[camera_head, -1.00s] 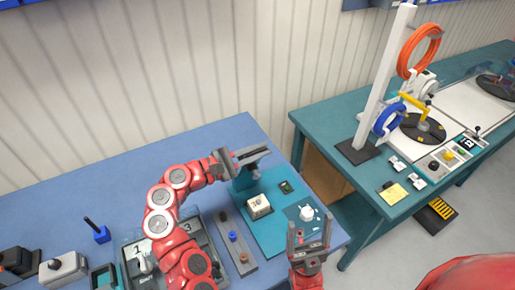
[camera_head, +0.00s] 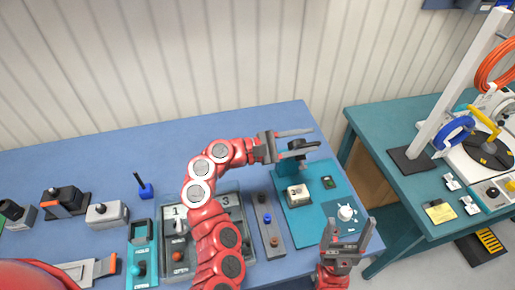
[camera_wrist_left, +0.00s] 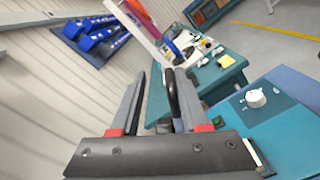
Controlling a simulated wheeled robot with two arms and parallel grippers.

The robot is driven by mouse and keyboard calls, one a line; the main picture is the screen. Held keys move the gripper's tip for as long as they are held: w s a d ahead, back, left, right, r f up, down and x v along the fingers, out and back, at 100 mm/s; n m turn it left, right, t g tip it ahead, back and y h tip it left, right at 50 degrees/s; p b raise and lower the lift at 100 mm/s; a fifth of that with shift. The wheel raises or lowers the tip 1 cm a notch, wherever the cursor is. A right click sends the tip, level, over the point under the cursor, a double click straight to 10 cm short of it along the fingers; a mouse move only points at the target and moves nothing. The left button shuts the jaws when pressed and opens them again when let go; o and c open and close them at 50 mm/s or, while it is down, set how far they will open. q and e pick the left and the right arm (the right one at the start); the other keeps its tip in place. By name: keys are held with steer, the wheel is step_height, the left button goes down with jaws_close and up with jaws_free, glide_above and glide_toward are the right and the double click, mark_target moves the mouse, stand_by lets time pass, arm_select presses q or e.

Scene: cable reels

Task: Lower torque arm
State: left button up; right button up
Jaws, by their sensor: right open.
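A dark arm, which looks like the torque arm (camera_head: 303,147), sits on a teal stand (camera_head: 288,167) on the right part of the blue table. My left gripper (camera_head: 307,139) is above this stand, pointing right.
A block marked 3 (camera_head: 298,195) stands on the teal mat (camera_head: 315,228). A grey strip with coloured pegs (camera_head: 266,220) and a numbered tray (camera_head: 233,205) lie left of it. Across a gap, a teal bench (camera_head: 390,195) carries a white post (camera_head: 455,90) and reels.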

arm_select(q)
steer(key=b+v, duration=0.3)
steer(key=v, duration=1.2)
steer(key=shift+a, duration=0.35)
steer(key=shift+s, duration=0.1)
